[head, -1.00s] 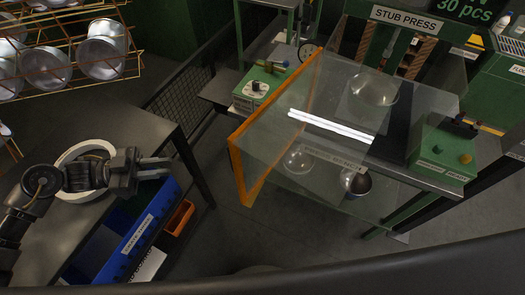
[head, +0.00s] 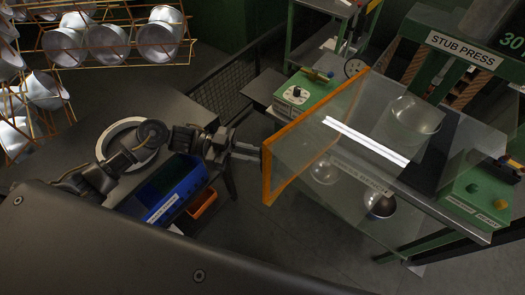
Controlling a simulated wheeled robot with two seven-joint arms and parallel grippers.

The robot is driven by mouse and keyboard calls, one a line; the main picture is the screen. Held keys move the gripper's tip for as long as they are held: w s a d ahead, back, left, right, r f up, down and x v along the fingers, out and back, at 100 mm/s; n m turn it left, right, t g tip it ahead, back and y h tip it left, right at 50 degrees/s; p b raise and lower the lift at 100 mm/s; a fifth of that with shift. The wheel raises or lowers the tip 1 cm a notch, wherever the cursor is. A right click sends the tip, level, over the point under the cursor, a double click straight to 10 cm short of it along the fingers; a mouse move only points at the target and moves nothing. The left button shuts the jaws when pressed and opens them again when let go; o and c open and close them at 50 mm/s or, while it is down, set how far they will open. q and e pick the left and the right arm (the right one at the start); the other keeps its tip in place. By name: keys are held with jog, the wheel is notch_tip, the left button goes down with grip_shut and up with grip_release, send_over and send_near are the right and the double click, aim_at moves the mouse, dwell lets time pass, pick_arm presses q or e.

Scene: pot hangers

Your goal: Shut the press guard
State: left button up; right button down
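The press guard (head: 330,160) is a clear panel with an orange edge frame (head: 283,178) on its left side. It stands out in front of the green stub press (head: 465,55), and the press bed shows through it. A metal bowl (head: 415,118) sits on the bed behind the clear panel. My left gripper (head: 250,152) points right, its fingertips just left of the orange frame. A small gap shows between its two fingers, with nothing seen between them. I cannot tell whether the tips touch the frame. My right gripper is not in view.
A green control box (head: 303,94) stands behind the orange frame, and another green box (head: 477,192) is at the right. A blue bin (head: 170,186) and an orange bin (head: 203,203) are below my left arm. A wire rack of metal bowls (head: 105,42) is at upper left.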

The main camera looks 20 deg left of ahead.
aim_at(262, 158)
pick_arm(q)
jog(key=shift+w+d+p, duration=0.1)
jog(key=shift+d+p, duration=0.3)
jog(key=shift+d, duration=1.25)
grip_shut()
